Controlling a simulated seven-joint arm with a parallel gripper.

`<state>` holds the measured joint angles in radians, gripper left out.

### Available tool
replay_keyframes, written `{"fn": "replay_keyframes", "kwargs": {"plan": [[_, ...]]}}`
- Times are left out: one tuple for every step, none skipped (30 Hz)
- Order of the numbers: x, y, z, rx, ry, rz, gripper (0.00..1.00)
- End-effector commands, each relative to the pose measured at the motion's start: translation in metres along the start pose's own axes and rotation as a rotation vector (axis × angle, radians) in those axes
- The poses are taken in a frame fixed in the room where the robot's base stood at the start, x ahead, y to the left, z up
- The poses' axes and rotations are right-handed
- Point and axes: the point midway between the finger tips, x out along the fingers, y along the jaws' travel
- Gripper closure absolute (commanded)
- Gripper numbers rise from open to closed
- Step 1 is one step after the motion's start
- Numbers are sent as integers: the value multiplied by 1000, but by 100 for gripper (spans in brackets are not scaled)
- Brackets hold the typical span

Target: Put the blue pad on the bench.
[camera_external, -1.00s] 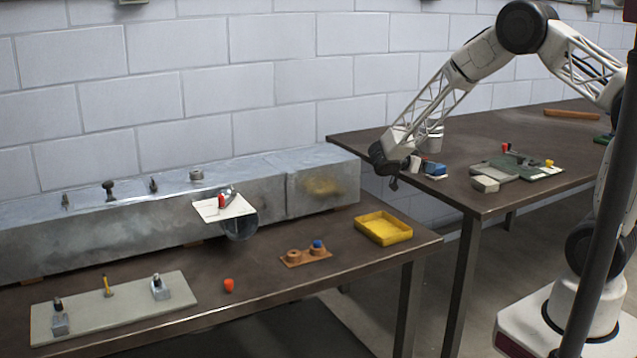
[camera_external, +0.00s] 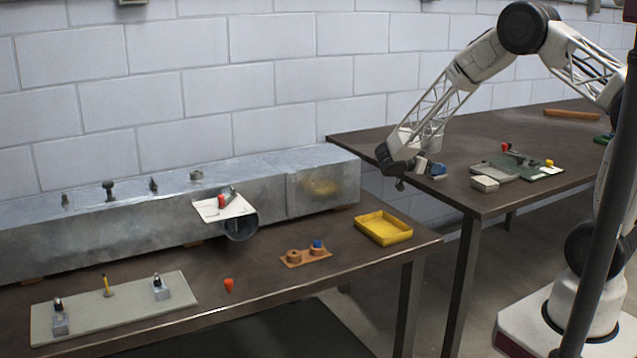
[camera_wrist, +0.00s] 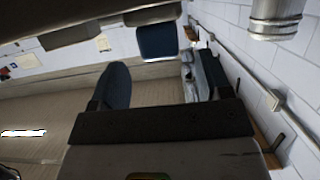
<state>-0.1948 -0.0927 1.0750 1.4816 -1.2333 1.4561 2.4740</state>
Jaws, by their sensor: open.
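A blue block-like piece (camera_external: 437,169), which looks like the blue pad, sits at the near left edge of the right-hand bench (camera_external: 520,190). In the wrist view a blue piece (camera_wrist: 157,42) shows ahead, between the fingers. My gripper (camera_external: 400,184) hangs just left of that bench's edge, close to the blue piece and apart from it. In the wrist view my gripper (camera_wrist: 160,65) is open, with nothing between its fingers. The left-hand bench (camera_external: 215,300) stands nearer the camera.
A long metal duct (camera_external: 130,220) lies along the wall on the left bench. A yellow tray (camera_external: 383,229), a brown holder (camera_external: 306,256), an orange piece (camera_external: 229,285) and a grey plate (camera_external: 130,310) are in front. A metal can (camera_external: 434,138) stands behind my gripper.

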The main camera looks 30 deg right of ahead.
Motion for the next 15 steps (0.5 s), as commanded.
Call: {"fn": "replay_keyframes", "kwargs": {"plan": [[3,0,0,0,0,1,29],[5,0,0,0,0,2,29],[8,0,0,0,0,2,29],[11,0,0,0,0,2,29],[14,-1,1,0,-1,2,29],[18,-1,1,0,0,1,29],[21,-1,1,0,0,1,29],[24,-2,1,0,0,1,29],[29,-2,1,0,0,2,29],[32,-2,1,0,0,2,29],[36,-2,1,0,0,3,29],[39,-2,1,0,0,2,29],[42,-2,1,0,0,2,29],[44,-2,1,0,0,1,29],[46,-2,1,0,0,1,29]]}}
